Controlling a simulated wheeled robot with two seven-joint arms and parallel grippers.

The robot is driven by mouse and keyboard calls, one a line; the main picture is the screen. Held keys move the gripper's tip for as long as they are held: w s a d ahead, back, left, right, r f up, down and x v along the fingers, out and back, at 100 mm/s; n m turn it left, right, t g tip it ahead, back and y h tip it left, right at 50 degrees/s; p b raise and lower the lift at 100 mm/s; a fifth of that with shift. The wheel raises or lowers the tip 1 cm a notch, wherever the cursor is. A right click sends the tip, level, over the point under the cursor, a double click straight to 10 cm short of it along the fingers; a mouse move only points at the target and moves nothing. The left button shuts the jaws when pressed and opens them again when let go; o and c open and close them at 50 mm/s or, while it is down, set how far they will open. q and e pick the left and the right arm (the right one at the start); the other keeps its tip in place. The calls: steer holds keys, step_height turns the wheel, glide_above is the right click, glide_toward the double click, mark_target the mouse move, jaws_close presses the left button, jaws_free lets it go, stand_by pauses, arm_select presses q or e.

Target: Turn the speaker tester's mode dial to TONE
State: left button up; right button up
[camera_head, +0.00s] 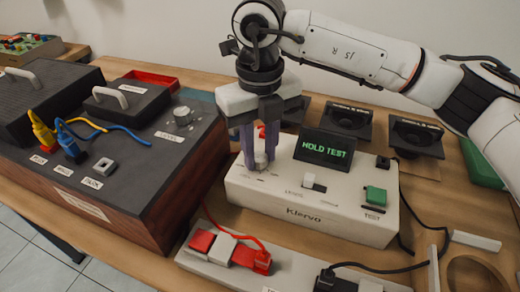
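The speaker tester (310,211) is a cream box marked "Klervo" on the table. Its tilted screen (324,148) reads "HOLD TEST" in green. The mode dial (261,160) is a small pale knob on the left of its top face. My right gripper (261,158) points straight down over it, with its two purple-grey fingers on either side of the knob, seemingly touching it. The fingers hide much of the dial, and its pointer and labels cannot be read. A green test button (375,195) and a small switch (314,182) sit further right. My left gripper is out of view.
A dark-topped wooden hi-fi unit (130,150) with blue and yellow plugs stands to the left. A power strip (235,262) with red switches lies in front. Black speaker drivers (348,118) stand behind. A cable and a ring (475,272) are at right.

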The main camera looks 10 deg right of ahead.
mark_target(260, 157)
steer(key=o, duration=0.3)
steer(key=shift+o, duration=0.2)
steer(key=shift+r, duration=0.15)
step_height(260, 157, up, 10)
steer(key=shift+p, duration=0.3)
